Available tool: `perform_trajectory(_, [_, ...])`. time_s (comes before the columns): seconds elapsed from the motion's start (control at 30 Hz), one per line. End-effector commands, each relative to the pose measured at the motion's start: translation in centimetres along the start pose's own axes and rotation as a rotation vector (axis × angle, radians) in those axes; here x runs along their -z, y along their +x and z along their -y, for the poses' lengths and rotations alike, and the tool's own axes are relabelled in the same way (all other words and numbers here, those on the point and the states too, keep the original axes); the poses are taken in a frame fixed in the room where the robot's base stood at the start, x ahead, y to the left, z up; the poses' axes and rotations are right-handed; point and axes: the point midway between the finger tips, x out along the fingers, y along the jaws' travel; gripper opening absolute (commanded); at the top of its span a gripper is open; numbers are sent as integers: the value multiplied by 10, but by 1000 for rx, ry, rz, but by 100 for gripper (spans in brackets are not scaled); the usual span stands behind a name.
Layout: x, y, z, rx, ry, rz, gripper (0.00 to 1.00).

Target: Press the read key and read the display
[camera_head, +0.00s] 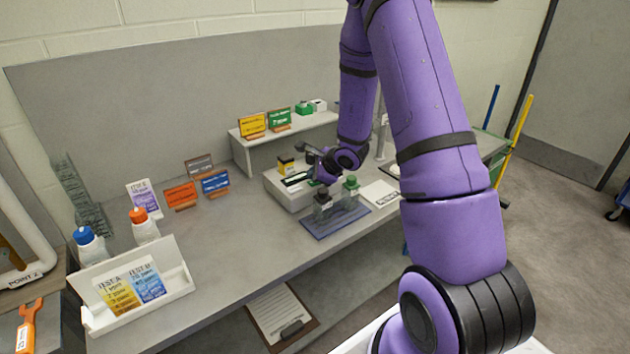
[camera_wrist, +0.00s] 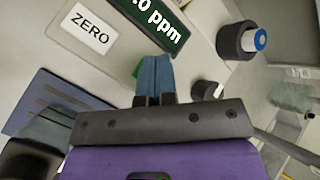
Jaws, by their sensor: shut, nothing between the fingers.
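The meter is a pale box (camera_head: 280,192) on the bench, partly hidden by my arm in the head view. Its dark display (camera_wrist: 152,20) shows at the top of the wrist view; the readable end says "0 ppm", with the leading part cut off by the frame edge. A white label reading "ZERO" (camera_wrist: 88,38) lies left of it. My gripper (camera_wrist: 155,62) is shut and empty, its fingers pointing at the meter's face below the display. A green sliver (camera_wrist: 137,69), possibly a key, shows beside the fingertips, mostly hidden. I cannot tell whether they touch it.
A dark round holder with a blue-topped item (camera_wrist: 260,40) stands right of the fingers in the wrist view. A blue tray (camera_head: 335,222) with clear vessels lies in front of the meter. A white test-card rack (camera_head: 178,287) stands at front left; the bench between is clear.

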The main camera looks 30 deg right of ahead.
Motion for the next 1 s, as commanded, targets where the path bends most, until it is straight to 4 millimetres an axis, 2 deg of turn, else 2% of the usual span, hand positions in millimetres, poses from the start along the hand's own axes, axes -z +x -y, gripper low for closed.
perform_trajectory(1.0, [-13, -18, 13, 1, -1, 1, 0])
